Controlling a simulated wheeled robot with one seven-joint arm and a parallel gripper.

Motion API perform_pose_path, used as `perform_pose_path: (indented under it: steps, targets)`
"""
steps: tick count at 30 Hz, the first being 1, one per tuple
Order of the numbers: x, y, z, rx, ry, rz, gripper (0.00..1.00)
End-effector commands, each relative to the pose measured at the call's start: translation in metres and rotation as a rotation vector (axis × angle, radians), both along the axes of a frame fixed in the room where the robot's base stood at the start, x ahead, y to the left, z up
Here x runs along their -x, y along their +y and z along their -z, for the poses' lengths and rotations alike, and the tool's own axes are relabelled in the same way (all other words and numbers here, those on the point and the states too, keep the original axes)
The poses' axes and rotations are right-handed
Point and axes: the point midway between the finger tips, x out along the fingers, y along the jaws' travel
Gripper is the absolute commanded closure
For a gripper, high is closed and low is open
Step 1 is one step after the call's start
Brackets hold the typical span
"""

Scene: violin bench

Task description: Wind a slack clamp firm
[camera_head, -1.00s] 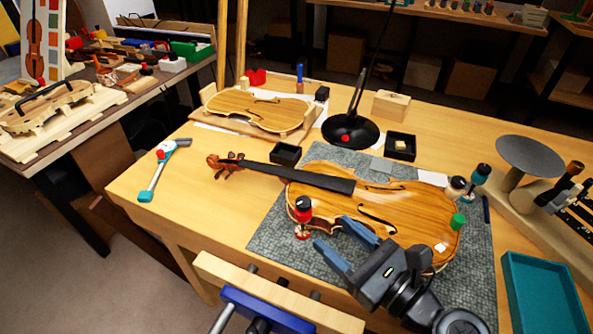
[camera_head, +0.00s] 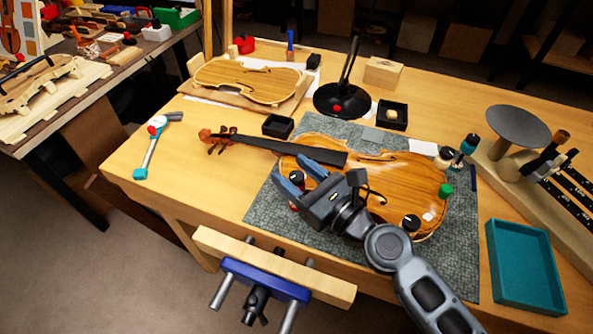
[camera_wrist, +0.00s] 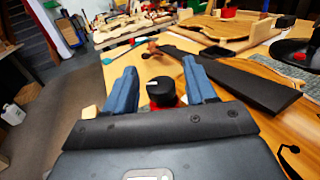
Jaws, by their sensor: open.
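The violin (camera_head: 385,185) lies on a grey mat, with small clamps around its body edge. My gripper (camera_head: 290,168) is open over the violin's near upper edge, its two blue fingers apart. In the wrist view, a clamp with a black knob (camera_wrist: 162,89) and red body stands between or just beyond the fingers (camera_wrist: 161,75); contact cannot be told. In the head view my gripper hides most of this clamp, leaving a little red (camera_head: 293,207). Other clamps show a black knob (camera_head: 410,222), a green top (camera_head: 445,190), a cream body (camera_head: 444,157) and a teal body (camera_head: 467,147).
A teal tray (camera_head: 524,266) is at right. A blue vise (camera_head: 266,279) is fixed at the front edge. A black lamp base (camera_head: 341,100), small black boxes (camera_head: 278,126) and another violin body (camera_head: 247,81) stand behind.

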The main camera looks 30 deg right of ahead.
Motion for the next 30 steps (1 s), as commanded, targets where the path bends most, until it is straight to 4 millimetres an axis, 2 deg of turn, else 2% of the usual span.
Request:
perform_pose_path:
  steps: [5,21,30]
  targets:
    - [0.0002,-0.0001,0.0002,0.0,0.0,0.0,0.45]
    - [0.0005,-0.0002,0.0001,0.001,0.0,0.0,0.96]
    - [0.0006,-0.0002,-0.0016,0.001,0.001,0.031,0.96]
